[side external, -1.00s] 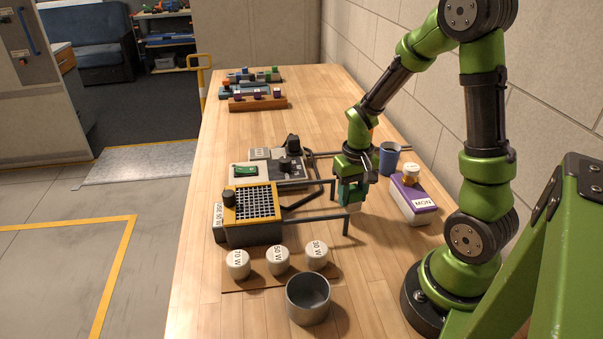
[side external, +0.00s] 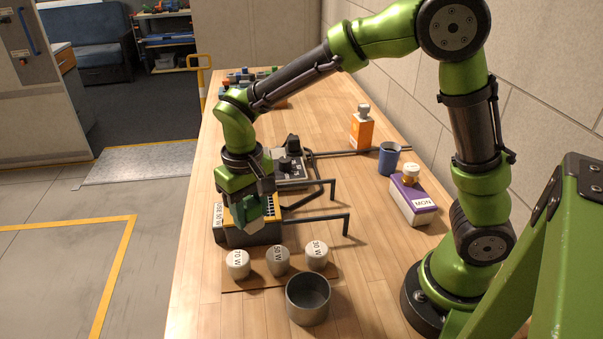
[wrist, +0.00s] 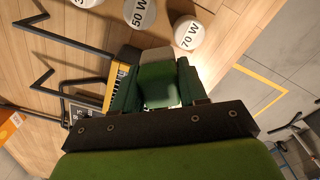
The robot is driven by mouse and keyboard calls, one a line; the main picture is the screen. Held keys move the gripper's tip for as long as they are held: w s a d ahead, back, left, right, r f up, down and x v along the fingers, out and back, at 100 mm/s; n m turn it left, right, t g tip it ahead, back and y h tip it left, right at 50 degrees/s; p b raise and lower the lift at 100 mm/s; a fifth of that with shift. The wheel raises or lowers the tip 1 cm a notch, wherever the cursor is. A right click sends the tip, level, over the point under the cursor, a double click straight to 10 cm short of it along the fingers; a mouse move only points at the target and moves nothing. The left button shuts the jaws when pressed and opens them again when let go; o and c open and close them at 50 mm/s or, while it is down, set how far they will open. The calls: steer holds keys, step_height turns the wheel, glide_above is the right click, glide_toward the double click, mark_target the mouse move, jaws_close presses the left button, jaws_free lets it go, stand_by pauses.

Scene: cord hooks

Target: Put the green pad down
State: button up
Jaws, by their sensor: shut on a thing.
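My gripper (side external: 250,208) is shut on the green pad (wrist: 160,86), which has a pale grey-beige end. The pad sits between the two dark green fingers in the wrist view, and its pale end points away from the palm. In the side view my gripper is at the yellow-topped box (side external: 250,239) with the dark grid, covering much of its top. I cannot tell whether the pad touches the box. A label reading "USE 50 W" (side external: 218,215) is at the box's left side.
Three white round pieces, 70 W (side external: 238,264), 50 W (side external: 278,260) and 30 W (side external: 316,255), stand in front, near a grey metal cup (side external: 308,299). Dark bent rods (side external: 325,220) reach right.

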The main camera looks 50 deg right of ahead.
steer(key=s+a+n, duration=0.2)
steer(key=s+a, duration=0.2)
steer(key=a, duration=1.1)
step_height(320, 180, down, 6)
steer(key=shift+r, duration=0.2)
steer(key=shift+w+f, duration=0.1)
steer(key=shift+f, duration=2.25)
steer(key=shift+f, duration=0.1)
steer(key=o, duration=1.1)
steer(key=shift+c, duration=0.2)
